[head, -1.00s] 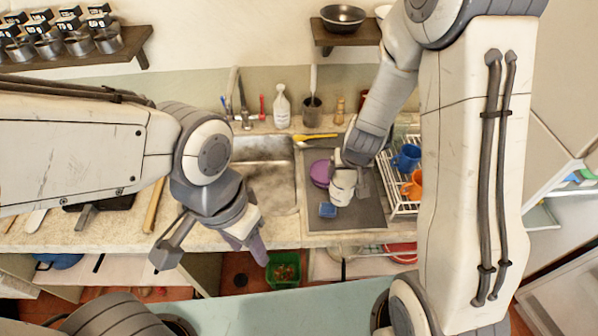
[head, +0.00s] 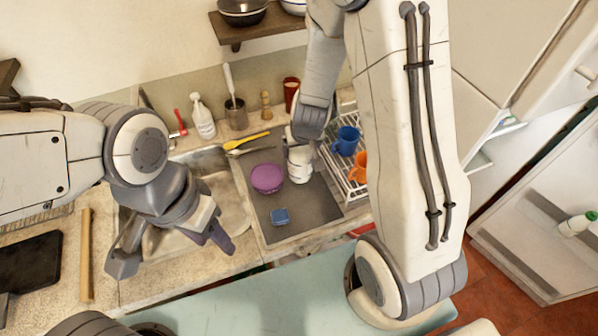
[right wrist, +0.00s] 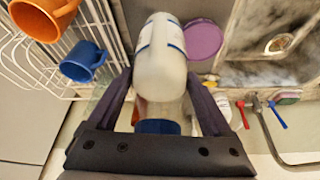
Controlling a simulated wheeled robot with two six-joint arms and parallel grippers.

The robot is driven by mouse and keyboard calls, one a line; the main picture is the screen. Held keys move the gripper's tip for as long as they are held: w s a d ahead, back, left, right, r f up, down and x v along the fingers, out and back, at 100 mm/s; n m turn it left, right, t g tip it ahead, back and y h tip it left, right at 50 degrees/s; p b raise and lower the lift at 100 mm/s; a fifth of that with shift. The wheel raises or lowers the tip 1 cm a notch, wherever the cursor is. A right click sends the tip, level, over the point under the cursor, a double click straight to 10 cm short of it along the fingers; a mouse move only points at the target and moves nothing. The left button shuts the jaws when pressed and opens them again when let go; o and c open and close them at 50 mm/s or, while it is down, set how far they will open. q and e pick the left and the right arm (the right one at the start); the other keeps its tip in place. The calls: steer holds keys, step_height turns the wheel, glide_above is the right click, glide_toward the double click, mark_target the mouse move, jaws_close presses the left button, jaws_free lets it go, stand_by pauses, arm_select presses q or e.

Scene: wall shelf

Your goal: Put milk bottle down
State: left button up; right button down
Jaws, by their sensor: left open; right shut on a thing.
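The milk bottle (head: 299,166) is white and is over the dark mat beside the sink, just right of the purple bowl. I cannot tell whether its base touches the mat. My right gripper (head: 302,143) is shut on it; the arm hides part of it. In the right wrist view the white bottle (right wrist: 160,62), with a blue cap (right wrist: 157,127), lies between the two fingers (right wrist: 160,100). My left gripper (head: 172,248) is open and empty in front of the sink, over the counter's front edge.
A purple bowl (head: 267,178) and a blue sponge (head: 280,216) are on the dark mat (head: 312,205). A white dish rack (head: 341,180) with a blue mug (head: 346,141) and an orange mug (head: 359,167) stands right. A green-capped bottle (head: 577,223) is in the open fridge door.

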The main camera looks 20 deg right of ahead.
mark_target(301, 172)
step_height(301, 172, down, 5)
steer(key=b, duration=0.2)
steer(key=shift+f+b, duration=0.1)
steer(key=shift+b, duration=0.3)
steer(key=shift+f, duration=2.15)
steer(key=shift+f, duration=0.15)
jaws_free()
